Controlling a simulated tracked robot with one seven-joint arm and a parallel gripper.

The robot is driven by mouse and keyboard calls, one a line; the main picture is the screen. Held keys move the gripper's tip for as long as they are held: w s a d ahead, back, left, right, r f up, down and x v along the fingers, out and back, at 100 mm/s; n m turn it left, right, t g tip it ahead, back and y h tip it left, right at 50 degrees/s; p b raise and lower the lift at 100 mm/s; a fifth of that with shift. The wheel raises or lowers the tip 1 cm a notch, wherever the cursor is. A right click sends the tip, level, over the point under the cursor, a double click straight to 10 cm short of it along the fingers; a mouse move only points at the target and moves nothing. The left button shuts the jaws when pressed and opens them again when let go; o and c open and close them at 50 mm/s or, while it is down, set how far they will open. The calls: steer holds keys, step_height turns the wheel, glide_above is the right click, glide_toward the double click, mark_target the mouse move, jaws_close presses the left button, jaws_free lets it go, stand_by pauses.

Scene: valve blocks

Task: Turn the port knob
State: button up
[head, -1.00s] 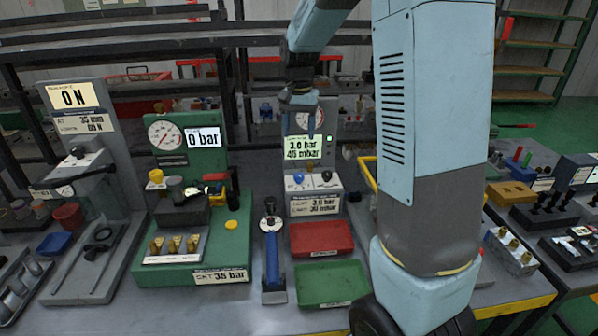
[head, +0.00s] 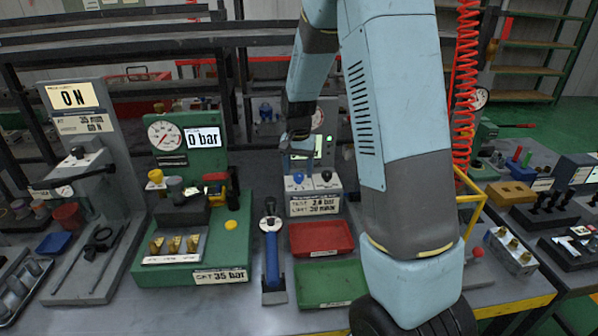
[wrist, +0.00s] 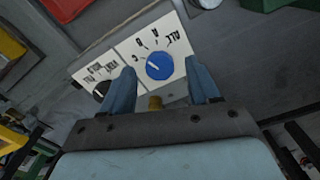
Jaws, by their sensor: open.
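The port knob is the blue knob (head: 298,178) on the small white panel of the grey test stand, left of a black knob (head: 326,175). In the wrist view the blue knob (wrist: 159,67) sits on a white dial plate lettered A, B, C and ALL, with its white pointer line toward the upper left. My gripper (wrist: 161,76) is open, its two blue fingers one on each side of the blue knob in the picture. I cannot tell whether they touch it. In the head view my dark wrist hangs just above the knob and partly covers the stand's display.
The black knob (wrist: 101,90) is close to the left finger. Below the stand are a red tray (head: 322,252), a green tray (head: 330,296) and a blue-handled tool (head: 272,258). A green gauge stand (head: 215,262) is on the left. A yellow frame (head: 470,186) is on the right.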

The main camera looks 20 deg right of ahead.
steer(key=shift+f, duration=0.55)
steer(key=shift+c, duration=0.4)
steer(key=c, duration=1)
steer(key=shift+o, duration=0.2)
steer(key=n, duration=0.4)
steer(key=shift+n, duration=2)
